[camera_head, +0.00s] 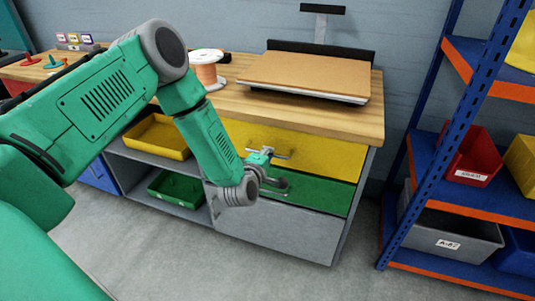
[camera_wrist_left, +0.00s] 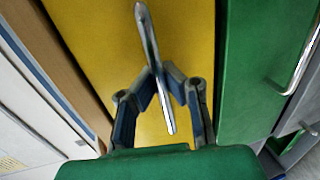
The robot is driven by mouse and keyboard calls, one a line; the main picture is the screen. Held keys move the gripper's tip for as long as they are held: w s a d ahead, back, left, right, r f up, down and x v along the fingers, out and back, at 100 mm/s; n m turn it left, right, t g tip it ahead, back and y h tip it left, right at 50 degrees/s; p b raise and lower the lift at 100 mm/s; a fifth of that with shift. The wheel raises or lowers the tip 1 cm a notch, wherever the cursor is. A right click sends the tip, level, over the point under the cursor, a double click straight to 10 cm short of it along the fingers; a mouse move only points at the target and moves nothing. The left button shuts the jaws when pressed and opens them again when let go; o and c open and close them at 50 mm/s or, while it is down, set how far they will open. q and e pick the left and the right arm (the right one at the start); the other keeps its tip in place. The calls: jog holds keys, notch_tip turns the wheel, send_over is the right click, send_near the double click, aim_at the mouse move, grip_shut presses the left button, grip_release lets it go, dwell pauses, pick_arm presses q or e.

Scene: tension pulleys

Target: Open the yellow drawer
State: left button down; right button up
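The yellow drawer (camera_head: 325,151) is the top drawer at the right of the workbench, and its front looks flush with the cabinet. Its metal bar handle (camera_head: 283,156) shows beside my left gripper (camera_head: 266,155). In the left wrist view, the yellow front (camera_wrist_left: 93,40) fills the middle. The handle (camera_wrist_left: 146,32) runs between the two fingertips of my left gripper (camera_wrist_left: 160,72). The fingers converge on the bar from both sides and look closed on it; the exact contact is small. My right gripper is not in view.
A green drawer (camera_head: 328,196) with its own handle lies just below. The wooden benchtop (camera_head: 340,117) holds a brown board (camera_head: 305,74) and a spool (camera_head: 207,74). A blue and orange shelf (camera_head: 470,201) with bins stands at right. Grey floor in front is clear.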

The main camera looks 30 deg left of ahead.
pick_arm(q)
jog(key=shift+s+a+f, duration=0.1)
jog(key=shift+a, duration=0.6)
jog(key=c, duration=1.6)
grip_release()
jog(key=shift+s, duration=0.1)
jog(key=v, duration=1.1)
jog(key=shift+s, duration=0.4)
